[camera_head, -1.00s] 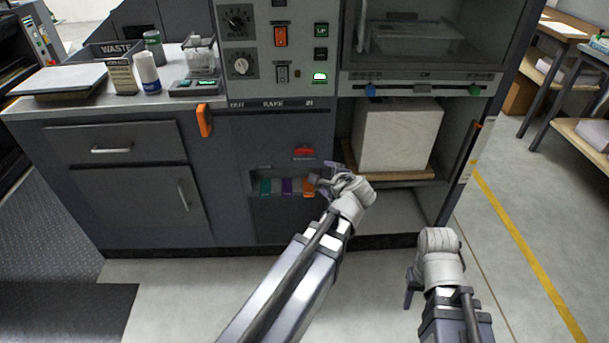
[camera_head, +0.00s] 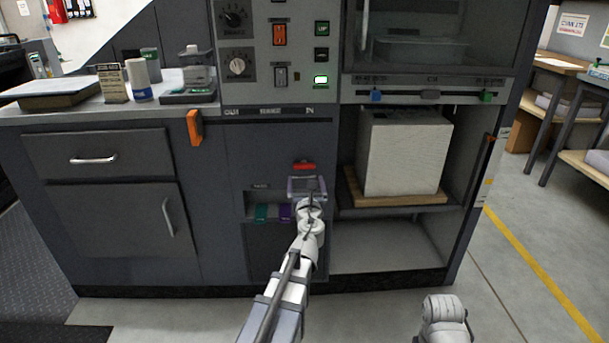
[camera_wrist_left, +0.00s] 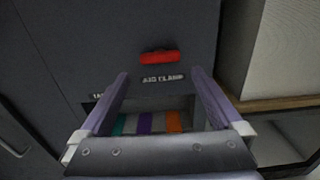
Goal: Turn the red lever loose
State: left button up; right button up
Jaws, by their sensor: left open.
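The red lever (camera_head: 304,166) is a small red bar on the dark cabinet front, above a recessed slot. In the left wrist view the red lever (camera_wrist_left: 159,57) lies nearly level above a partly readable clamp label (camera_wrist_left: 162,78). My left gripper (camera_head: 306,181) is open just below the lever in the head view. In the left wrist view its two purple fingers (camera_wrist_left: 164,82) are spread wide, with the lever beyond their tips and nothing between them. I cannot tell the exact gap to the lever. My right arm's white wrist shows at the bottom right; its fingers are out of frame.
The recess holds teal (camera_head: 262,212), purple (camera_head: 285,212) and orange (camera_wrist_left: 174,121) pieces. An orange handle (camera_head: 194,127) sticks out at left. A white block (camera_head: 404,152) stands on a wooden board (camera_head: 358,193) in the open bay at right. The floor in front is clear.

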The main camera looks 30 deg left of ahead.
aim_at(304, 167)
pick_arm(q)
jog(key=x, duration=0.7)
jog(key=shift+w+a, duration=0.25)
jog(key=shift+w, duration=0.05)
jog(key=c, duration=1.1)
